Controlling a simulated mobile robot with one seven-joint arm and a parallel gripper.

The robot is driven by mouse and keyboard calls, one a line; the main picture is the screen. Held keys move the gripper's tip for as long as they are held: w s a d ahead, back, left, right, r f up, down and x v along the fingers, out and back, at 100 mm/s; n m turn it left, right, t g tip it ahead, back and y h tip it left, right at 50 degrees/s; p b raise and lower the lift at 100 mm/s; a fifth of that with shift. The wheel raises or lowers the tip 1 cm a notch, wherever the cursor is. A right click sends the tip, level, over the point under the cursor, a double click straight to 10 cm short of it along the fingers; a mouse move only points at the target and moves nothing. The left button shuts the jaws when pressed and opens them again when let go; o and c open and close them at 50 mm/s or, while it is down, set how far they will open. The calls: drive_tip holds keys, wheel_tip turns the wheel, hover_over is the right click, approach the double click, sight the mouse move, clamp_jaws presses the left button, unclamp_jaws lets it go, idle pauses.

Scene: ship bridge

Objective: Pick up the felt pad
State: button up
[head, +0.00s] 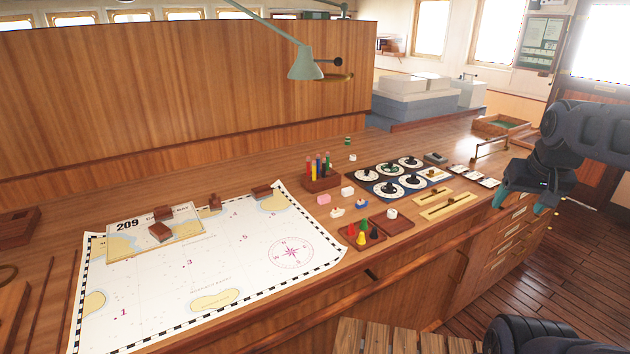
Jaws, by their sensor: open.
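A small dark grey block (435,157) lies on the wooden chart counter, behind the row of white cards. It looks like the felt pad, but it is too small to be sure. My gripper (522,199) is at the right, by the counter's front edge, with its teal fingertips apart and pointing down. It is empty and stands apart from the grey block, to its right and nearer the front. Nothing hides the block.
A dark blue mat (372,184) with several round dials lies left of the block. A large chart (190,290) covers the left. A lamp (306,65) hangs above.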

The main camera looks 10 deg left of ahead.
drive_tip(key=w+a+r+m+g+y, duration=0.1)
drive_tip(key=w+a+r+m+g, duration=0.3)
drive_tip(key=w+a+r, duration=1.25)
drive_tip(key=w+a+r+m, duration=0.1)
drive_tip(key=w+a+m, duration=0.2)
drive_tip(key=w+a, duration=0.5)
drive_tip(key=m+h, duration=0.1)
hover_over(262, 189)
wheel_tip(262, 189, down, 32)
drive_tip(key=shift+g, duration=0.3)
wheel_tip(262, 189, down, 11)
drive_tip(key=shift+w+a+r, duration=0.1)
drive_tip(key=shift+a+r, duration=0.05)
drive_tip(key=c, duration=1.1)
